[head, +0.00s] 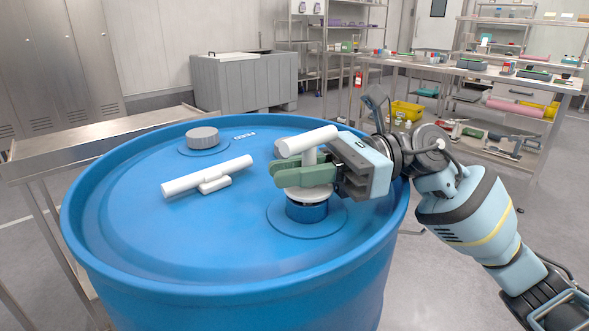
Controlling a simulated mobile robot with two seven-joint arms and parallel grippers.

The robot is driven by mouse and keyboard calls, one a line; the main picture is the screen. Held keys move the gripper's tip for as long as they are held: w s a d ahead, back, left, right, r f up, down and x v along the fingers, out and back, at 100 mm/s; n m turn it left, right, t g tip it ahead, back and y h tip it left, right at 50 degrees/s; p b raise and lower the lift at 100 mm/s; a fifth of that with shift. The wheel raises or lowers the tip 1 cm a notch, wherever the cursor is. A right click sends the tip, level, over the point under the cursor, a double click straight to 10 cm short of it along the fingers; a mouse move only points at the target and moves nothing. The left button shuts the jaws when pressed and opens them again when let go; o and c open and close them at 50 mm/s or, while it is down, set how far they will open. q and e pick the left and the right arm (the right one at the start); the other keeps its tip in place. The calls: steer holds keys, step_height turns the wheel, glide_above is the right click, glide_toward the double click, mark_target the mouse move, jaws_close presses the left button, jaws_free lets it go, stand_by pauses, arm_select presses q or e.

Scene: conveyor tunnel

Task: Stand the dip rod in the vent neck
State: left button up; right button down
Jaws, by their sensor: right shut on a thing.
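A blue drum (130,225) stands in front of me with a short blue neck (306,213) at the right of its lid. My right gripper (290,176) reaches in from the right, its green fingers shut around the stem of a white T-handled piece (308,140), which looks like the dip rod. Its crossbar is above the fingers. A white disc (306,194) shows below them, right over the neck; I cannot tell whether it touches the rim. No rod shows below the disc. My left gripper is not in view.
A white tube with a small side piece (208,177) lies on the lid. A metal table (95,142) stands left, a grey bin (240,85) and shelves behind.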

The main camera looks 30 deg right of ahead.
steer(key=shift+a+f, duration=0.1)
steer(key=shift+f, duration=0.1)
steer(key=c, duration=1.3)
jaws_free()
